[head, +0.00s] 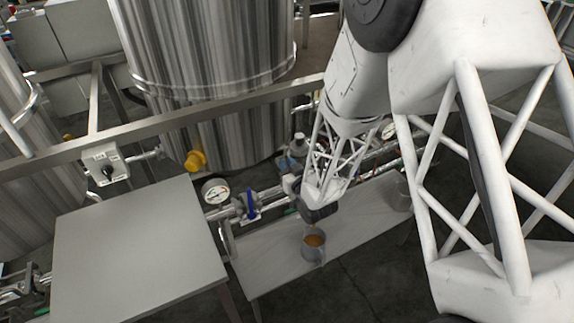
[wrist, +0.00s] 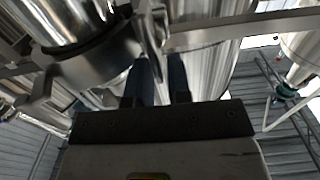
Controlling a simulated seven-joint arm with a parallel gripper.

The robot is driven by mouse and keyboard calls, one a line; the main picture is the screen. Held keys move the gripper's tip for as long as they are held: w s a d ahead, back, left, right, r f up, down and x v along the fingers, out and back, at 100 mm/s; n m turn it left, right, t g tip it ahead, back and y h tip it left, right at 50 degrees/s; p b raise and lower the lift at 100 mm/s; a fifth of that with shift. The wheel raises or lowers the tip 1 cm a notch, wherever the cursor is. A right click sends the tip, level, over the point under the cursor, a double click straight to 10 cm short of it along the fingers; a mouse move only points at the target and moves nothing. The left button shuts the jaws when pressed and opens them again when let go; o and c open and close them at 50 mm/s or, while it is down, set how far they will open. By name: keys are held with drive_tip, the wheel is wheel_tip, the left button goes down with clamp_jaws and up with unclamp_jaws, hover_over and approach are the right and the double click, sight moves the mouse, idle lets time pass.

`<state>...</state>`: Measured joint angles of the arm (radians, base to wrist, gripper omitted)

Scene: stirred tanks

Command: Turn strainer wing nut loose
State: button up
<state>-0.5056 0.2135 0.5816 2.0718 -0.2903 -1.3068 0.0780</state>
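My gripper (wrist: 161,72) shows in the wrist view as two dark fingers, apart, with a gap between them. I see nothing clearly held in the gap. Just beyond the fingertips is a small shiny metal piece (wrist: 151,28), probably the wing nut, at the clamp beside a steel cylindrical body (wrist: 62,22), probably the strainer. Whether the fingertips touch it I cannot tell. In the head view my gripper (head: 318,212) is a dark block at the pipe line, above the bench. Its fingertips and the wing nut are hidden or too small there.
A cup with brown liquid (head: 314,246) stands on the low bench (head: 262,272) below my gripper. A blue-handled valve (head: 250,204) and a gauge (head: 215,191) sit left on the pipe. A large steel tank (head: 210,50) stands behind. A bare table (head: 135,250) is at left.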

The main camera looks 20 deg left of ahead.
clamp_jaws()
drive_tip(key=shift+a+n, duration=0.1)
drive_tip(key=shift+n, duration=0.2)
drive_tip(key=f+n, duration=0.1)
drive_tip(key=n, duration=0.4)
drive_tip(key=s+a+n, duration=0.1)
drive_tip(key=n, duration=0.5)
drive_tip(key=f+n, duration=0.1)
drive_tip(key=n, duration=0.5)
drive_tip(key=shift+s+a+f, duration=0.3)
drive_tip(key=shift+s+a, duration=0.1)
idle(0.4)
